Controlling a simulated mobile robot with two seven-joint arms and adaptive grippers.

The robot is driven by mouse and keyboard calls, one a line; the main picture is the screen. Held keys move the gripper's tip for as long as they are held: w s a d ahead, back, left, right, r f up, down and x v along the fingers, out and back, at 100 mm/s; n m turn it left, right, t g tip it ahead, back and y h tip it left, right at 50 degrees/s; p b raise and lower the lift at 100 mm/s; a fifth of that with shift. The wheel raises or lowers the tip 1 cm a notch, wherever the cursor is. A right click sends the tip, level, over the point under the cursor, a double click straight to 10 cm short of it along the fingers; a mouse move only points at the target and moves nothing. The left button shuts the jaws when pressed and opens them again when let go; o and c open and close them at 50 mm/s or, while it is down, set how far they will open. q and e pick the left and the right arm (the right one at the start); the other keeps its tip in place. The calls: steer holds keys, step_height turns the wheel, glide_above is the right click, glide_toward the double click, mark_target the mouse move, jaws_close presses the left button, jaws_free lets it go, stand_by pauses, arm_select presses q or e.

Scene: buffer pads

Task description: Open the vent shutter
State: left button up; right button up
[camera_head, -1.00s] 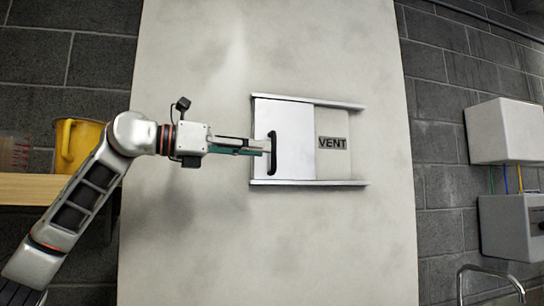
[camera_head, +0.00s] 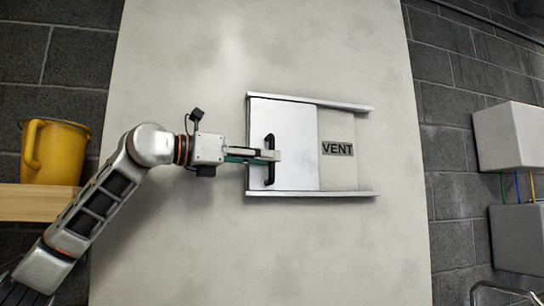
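The vent shutter (camera_head: 295,140) is a white sliding panel on the left part of a frame with a top rail (camera_head: 310,101) and a bottom rail (camera_head: 335,194). A dark upright handle (camera_head: 269,178) is on the panel. To its right, a grey plate with a "VENT" label (camera_head: 337,149) is uncovered. My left gripper (camera_head: 275,155) comes in from the left, its fingertips crossing in front of the handle's middle and hiding part of it. I cannot tell whether the fingers grip the handle. My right gripper is not in view.
The frame is on a pale wall panel (camera_head: 200,245) with clear space around it. A yellow jug (camera_head: 62,152) stands on a wooden shelf (camera_head: 40,203) at the left. White and grey boxes (camera_head: 512,137) with cables are at the right, above a metal tap (camera_head: 500,290).

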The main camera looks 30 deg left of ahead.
arm_select(q)
steer(key=shift+x, duration=0.85)
steer(key=shift+w+d, duration=0.15)
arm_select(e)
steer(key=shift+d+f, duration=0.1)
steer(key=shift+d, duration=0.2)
arm_select(q)
jaws_close()
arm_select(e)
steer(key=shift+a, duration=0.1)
arm_select(q)
steer(key=shift+d, duration=0.1)
